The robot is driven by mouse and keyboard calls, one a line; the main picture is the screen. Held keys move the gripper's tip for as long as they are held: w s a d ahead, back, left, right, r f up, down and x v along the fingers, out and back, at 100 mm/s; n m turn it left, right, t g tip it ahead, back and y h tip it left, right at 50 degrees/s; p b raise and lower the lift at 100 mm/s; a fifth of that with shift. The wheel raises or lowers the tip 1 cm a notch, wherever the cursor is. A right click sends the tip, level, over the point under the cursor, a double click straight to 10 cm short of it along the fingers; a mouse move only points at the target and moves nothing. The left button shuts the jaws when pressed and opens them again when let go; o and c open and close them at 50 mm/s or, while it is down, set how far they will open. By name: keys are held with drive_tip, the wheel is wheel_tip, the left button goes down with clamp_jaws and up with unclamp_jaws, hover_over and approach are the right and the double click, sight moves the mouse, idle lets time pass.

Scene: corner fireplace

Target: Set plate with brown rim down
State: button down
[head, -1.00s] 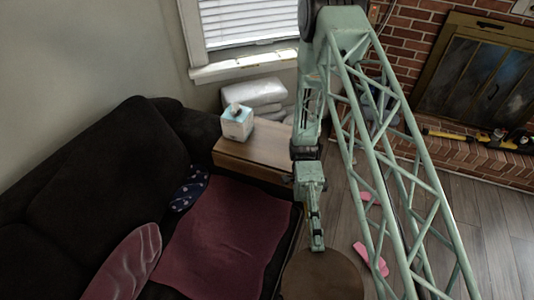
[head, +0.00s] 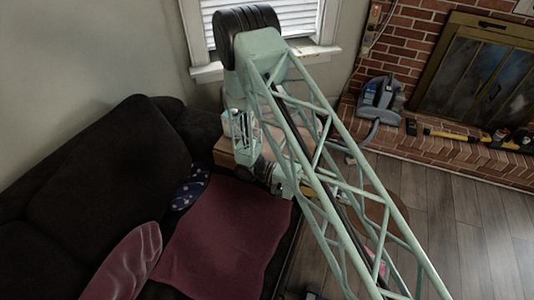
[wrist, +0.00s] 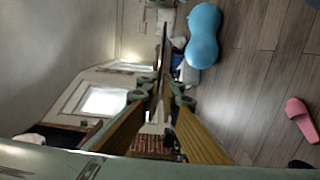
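The plate (head: 374,212) shows in the head view as a round brown shape behind my green lattice arm, which hides part of it. My gripper (head: 312,192) is at its left edge, partly covered by the arm. In the wrist view my gripper's two yellowish fingers (wrist: 160,92) close in on a thin dark strip between their tips, which looks like the plate seen edge-on. The gripper appears shut on the plate's edge, with the plate held in the air. Its rim cannot be made out.
A dark sofa with a dark red cover (head: 225,235) fills the left. A wooden side table (head: 222,152) stands by the window, mostly behind my arm. A vacuum cleaner (head: 380,98) sits by the brick hearth. A pink slipper (wrist: 300,120) lies on the wood floor. Floor at right is open.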

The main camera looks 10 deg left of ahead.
drive_tip(key=w+a+f+n+t+y, duration=0.1)
drive_tip(key=w+a+f+n+t, duration=0.1)
drive_tip(key=w+a+n+t, duration=0.45)
drive_tip(key=w+a+f+n+t+y, duration=0.15)
drive_tip(key=w+a+n+t, duration=0.25)
drive_tip(key=w+a+t, duration=0.55)
drive_tip(key=w+a+f+n+t+y, duration=0.2)
drive_tip(key=w+a+n+y, duration=0.1)
drive_tip(key=a, duration=0.8)
drive_tip(key=w+y, duration=0.1)
drive_tip(key=w, duration=0.1)
drive_tip(key=shift+w+a+t+b, duration=0.2)
drive_tip(key=shift+w+t+b, duration=0.1)
drive_tip(key=shift+b, duration=0.1)
drive_tip(key=shift+f, duration=0.15)
wheel_tip(320, 180, down, 6)
drive_tip(key=b, duration=0.2)
drive_tip(key=shift+f, duration=0.2)
drive_tip(key=shift+f, duration=0.15)
drive_tip(key=c, duration=2.8)
unclamp_jaws()
drive_tip(key=shift+s, duration=0.1)
